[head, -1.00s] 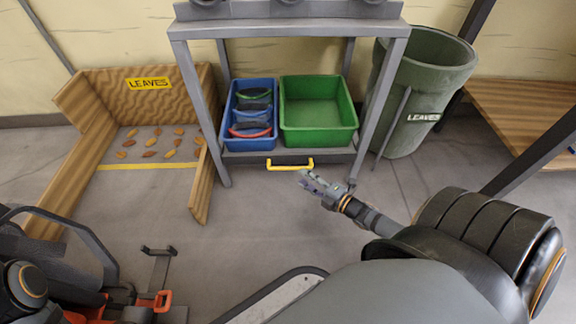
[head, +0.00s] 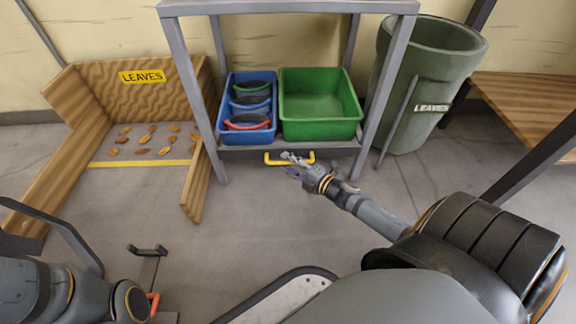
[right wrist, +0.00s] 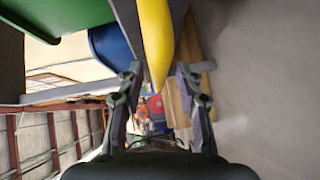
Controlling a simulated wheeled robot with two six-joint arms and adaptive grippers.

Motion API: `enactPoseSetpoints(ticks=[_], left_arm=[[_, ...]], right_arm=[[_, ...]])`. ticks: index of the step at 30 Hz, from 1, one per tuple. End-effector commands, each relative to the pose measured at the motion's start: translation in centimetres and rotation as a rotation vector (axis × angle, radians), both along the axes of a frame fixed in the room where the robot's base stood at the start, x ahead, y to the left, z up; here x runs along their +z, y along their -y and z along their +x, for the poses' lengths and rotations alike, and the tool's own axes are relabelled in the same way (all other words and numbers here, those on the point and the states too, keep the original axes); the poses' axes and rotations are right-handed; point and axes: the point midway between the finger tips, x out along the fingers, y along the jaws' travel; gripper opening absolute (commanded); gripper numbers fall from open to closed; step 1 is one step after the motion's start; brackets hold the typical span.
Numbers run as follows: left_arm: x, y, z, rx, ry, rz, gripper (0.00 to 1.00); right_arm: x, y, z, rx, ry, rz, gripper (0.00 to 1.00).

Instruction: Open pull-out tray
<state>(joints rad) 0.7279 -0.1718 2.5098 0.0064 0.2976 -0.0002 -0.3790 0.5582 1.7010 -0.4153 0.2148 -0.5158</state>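The grey pull-out tray (head: 240,150) sits low in a grey metal frame and carries a blue bin (head: 229,122) and a green bin (head: 340,130). A yellow bar handle (head: 274,161) is on its front edge. My right gripper (head: 290,162) is at the handle and hides part of it. In the right wrist view, the two fingers of my right gripper (right wrist: 158,84) stand apart, open, with the yellow handle (right wrist: 156,40) lying between and beyond them. Contact with the handle cannot be told. My left arm shows at the lower left, but its gripper is not in view.
A green LEAVES barrel (head: 420,90) stands right of the frame. A wooden LEAVES bay (head: 66,105) with scattered leaves is at the left. A wooden bench (head: 530,100) is at the right. The floor (head: 245,225) in front of the tray is clear.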

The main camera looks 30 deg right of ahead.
Motion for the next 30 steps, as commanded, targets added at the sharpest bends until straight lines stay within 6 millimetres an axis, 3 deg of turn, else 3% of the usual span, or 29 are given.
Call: enactPoseSetpoints(ticks=[12,21,30], left_arm=[[-0.34,0.02,0.02,0.001,0.000,0.001,0.40],[-0.34,0.02,0.01,0.002,0.000,0.000,0.40],[-0.35,0.00,0.00,0.002,0.001,0.000,0.40]], right_arm=[[-0.04,-0.16,0.72,-0.002,0.001,0.001,0.36],[-0.05,-0.16,0.71,-0.002,0.001,0.001,0.00],[-0.07,-0.15,0.70,-0.002,0.000,0.000,0.00]])
